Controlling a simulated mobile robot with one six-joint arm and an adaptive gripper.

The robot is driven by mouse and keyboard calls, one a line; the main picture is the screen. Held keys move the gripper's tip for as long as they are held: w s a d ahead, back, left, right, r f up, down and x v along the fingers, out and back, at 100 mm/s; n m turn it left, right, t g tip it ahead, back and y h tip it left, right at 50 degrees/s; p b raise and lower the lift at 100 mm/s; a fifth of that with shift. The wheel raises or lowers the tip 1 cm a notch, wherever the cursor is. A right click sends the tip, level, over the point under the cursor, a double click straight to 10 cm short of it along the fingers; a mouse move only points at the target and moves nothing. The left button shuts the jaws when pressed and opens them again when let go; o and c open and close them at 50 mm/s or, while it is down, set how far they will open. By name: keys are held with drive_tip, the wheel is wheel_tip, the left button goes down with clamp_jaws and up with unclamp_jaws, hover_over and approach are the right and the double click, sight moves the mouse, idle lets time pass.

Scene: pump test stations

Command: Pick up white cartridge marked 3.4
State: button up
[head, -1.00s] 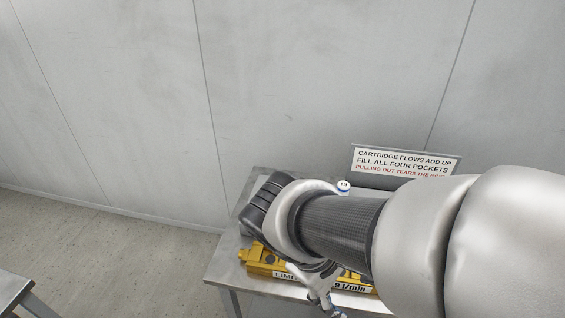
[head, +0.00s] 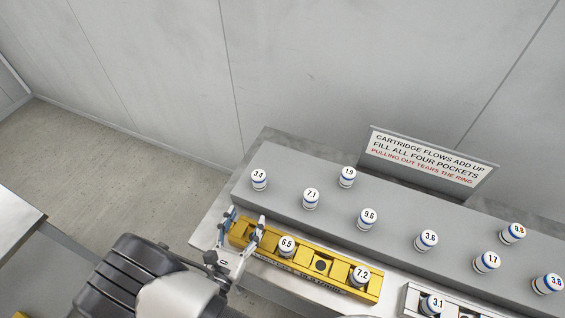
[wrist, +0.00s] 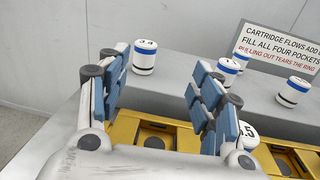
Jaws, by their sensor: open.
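The white cartridge marked 3.4 (head: 259,179), with a blue band, stands upright at the left end of the grey raised shelf. It also shows in the wrist view (wrist: 145,57), beyond and between my fingers. My gripper (head: 242,227) is open and empty, over the left end of the yellow block (head: 300,264), in front of the cartridge and apart from it. In the wrist view the blue-padded fingers (wrist: 160,95) stand wide apart.
Cartridges 7.1 (head: 311,199), 1.9 (head: 347,177), 9.6 (head: 367,218) and several others stand on the shelf to the right. Cartridges 6.5 (head: 287,246) and 7.2 (head: 359,277) sit in the yellow block. A sign (head: 430,160) stands behind. A second block holds 3.1 (head: 431,305).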

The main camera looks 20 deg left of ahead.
sight(257, 181)
drive_tip(key=shift+s+a+f+n+y, duration=0.15)
drive_tip(key=shift+a+f+n+y, duration=0.1)
drive_tip(key=shift+f+n+y, duration=0.2)
drive_tip(key=shift+s+a+f+n+y, duration=0.15)
drive_tip(key=shift+a+f+n+y, duration=0.05)
drive_tip(key=shift+f+n+y, duration=0.2)
drive_tip(key=w+b, duration=0.1)
drive_tip(key=w, duration=0.4)
drive_tip(key=w+a+b, duration=0.1)
drive_tip(key=w, duration=0.5)
drive_tip(key=w+b, duration=0.1)
drive_tip(key=w, duration=0.5)
drive_tip(key=shift+a+f, duration=0.15)
drive_tip(key=shift+a, duration=0.2)
drive_tip(key=shift+c, duration=0.5)
drive_tip(key=c, duration=1.2)
drive_tip(key=shift+o, duration=0.2)
